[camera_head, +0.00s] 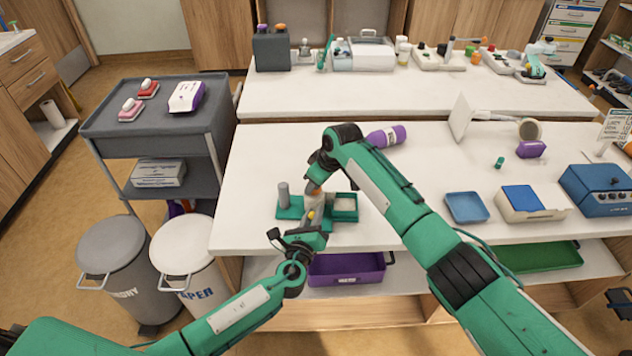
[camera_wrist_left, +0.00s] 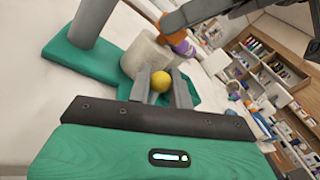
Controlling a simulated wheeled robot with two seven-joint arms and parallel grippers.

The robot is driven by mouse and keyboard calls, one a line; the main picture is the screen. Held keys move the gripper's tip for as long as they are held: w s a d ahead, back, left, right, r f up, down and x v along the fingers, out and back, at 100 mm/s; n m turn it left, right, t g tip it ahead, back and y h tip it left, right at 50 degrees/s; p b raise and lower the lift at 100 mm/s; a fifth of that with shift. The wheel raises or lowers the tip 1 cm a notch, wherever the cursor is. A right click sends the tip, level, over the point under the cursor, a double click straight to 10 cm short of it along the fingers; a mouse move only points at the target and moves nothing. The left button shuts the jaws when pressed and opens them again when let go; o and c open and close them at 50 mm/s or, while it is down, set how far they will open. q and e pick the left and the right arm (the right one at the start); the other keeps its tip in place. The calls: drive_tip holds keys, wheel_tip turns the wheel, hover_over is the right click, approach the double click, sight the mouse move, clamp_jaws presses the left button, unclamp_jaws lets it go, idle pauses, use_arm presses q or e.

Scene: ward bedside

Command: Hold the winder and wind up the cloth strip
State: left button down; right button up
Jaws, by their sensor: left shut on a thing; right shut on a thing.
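The winder has a green base (camera_head: 289,213) with an upright grey post (camera_head: 284,195). A pale cloth roll sits beside the post, and it shows more clearly in the left wrist view (camera_wrist_left: 142,58). My left gripper (camera_head: 311,216) is shut on a yellow ball knob (camera_wrist_left: 161,81), seen between its fingers in front of the roll. My right gripper (camera_head: 316,187) reaches down from above and is shut on an orange part (camera_wrist_left: 171,27) by the top of the roll. The grippers partly hide the roll in the head view.
A purple bottle (camera_head: 386,137) lies behind my right arm. A blue tray (camera_head: 466,208) stands farther right. A purple bin (camera_head: 346,277) is on the shelf below. The white tabletop left of the winder is clear.

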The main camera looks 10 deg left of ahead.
drive_tip(key=shift+s+a+m+t+h, duration=0.15)
drive_tip(key=shift+m+t, duration=0.25)
drive_tip(key=shift+m, duration=0.75)
drive_tip(key=shift+w+d+m+t+h, duration=0.1)
drive_tip(key=shift+m+t+h, duration=0.25)
drive_tip(key=shift+m, duration=0.8)
drive_tip(key=o, duration=1)
drive_tip(key=shift+s+r, duration=0.1)
drive_tip(key=shift+r, duration=0.05)
drive_tip(key=v, duration=1.1)
drive_tip(key=shift+r, duration=0.35)
drive_tip(key=shift+s, duration=0.15)
